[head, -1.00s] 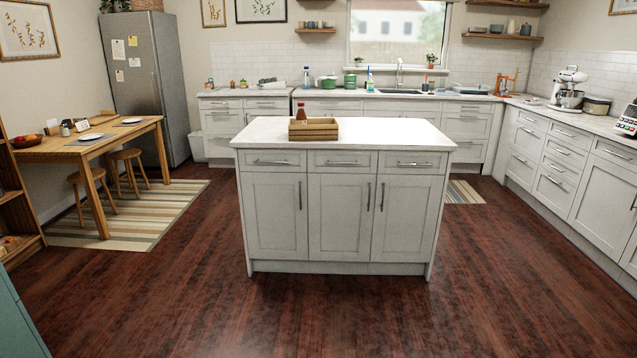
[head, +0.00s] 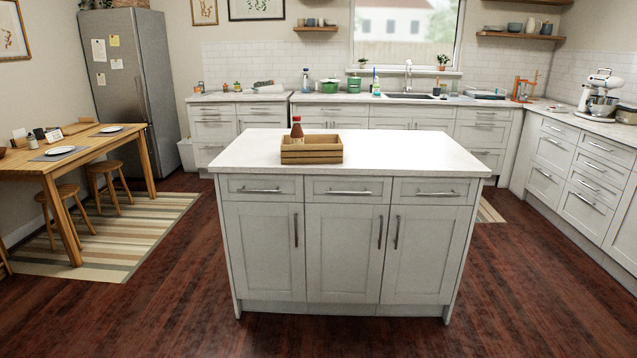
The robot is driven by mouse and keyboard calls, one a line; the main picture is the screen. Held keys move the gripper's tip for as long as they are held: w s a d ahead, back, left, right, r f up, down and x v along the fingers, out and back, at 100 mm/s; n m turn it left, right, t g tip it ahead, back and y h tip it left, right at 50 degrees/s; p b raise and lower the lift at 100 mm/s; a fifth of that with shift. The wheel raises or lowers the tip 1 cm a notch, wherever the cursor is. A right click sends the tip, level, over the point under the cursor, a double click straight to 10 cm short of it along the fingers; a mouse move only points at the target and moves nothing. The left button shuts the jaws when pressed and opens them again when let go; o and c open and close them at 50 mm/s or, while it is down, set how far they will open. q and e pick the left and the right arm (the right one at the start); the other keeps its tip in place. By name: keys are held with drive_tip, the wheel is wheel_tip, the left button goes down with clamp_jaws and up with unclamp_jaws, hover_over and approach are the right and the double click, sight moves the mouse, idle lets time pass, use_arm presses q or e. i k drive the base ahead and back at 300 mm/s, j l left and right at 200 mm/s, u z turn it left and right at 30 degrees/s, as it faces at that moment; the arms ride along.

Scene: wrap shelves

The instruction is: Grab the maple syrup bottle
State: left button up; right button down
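A small dark brown bottle (head: 297,128) with a reddish-brown top, likely the maple syrup bottle, stands upright on the white-topped kitchen island (head: 400,152). A wooden crate (head: 311,155) stands in front of it and hides its lower part. I cannot tell whether the bottle is inside the crate or behind it. No label can be read from here. Neither of my grippers is in view.
Open wooden floor (head: 130,310) lies before the island. A dining table (head: 75,150) with stools stands at left on a striped rug (head: 150,225). A fridge (head: 130,85) and a long counter (head: 335,98) line the back; cabinets (head: 585,170) run along the right.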

sight(297, 137)
drive_tip(key=i+j, duration=0.1)
drive_tip(key=i, duration=2.25)
drive_tip(key=l+z, duration=0.05)
drive_tip(key=l, duration=0.05)
